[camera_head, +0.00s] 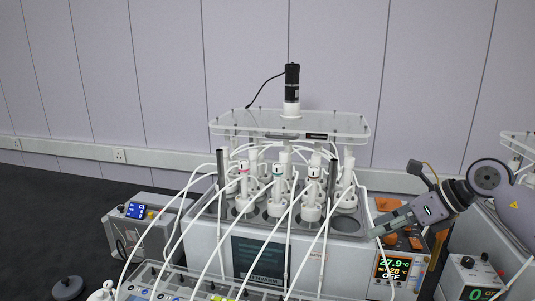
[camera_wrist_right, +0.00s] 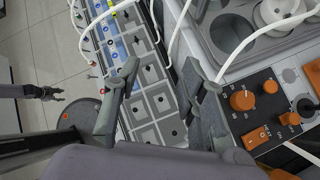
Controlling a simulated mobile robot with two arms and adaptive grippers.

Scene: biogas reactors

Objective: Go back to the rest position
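My right gripper (camera_head: 378,231) is at the right in the head view, in front of the right end of the reactor unit (camera_head: 215,235). In the right wrist view its two grey fingers (camera_wrist_right: 160,70) stand wide apart, with nothing between them. Whether a fingertip touches the unit cannot be told. My left gripper does not show in the head view; a small dark gripper (camera_wrist_right: 48,93) at the left edge of the right wrist view appears to be it, too small to tell its state.
Several white-capped vessels with tubes stand in the reactor unit under a clear shelf (camera_head: 335,125). A control panel with orange knobs (camera_wrist_right: 243,100) lies close to the right finger. A compartmented tray (camera_wrist_right: 150,85) shows below the fingers. A grey device (camera_head: 150,235) stands left; floor is open beyond.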

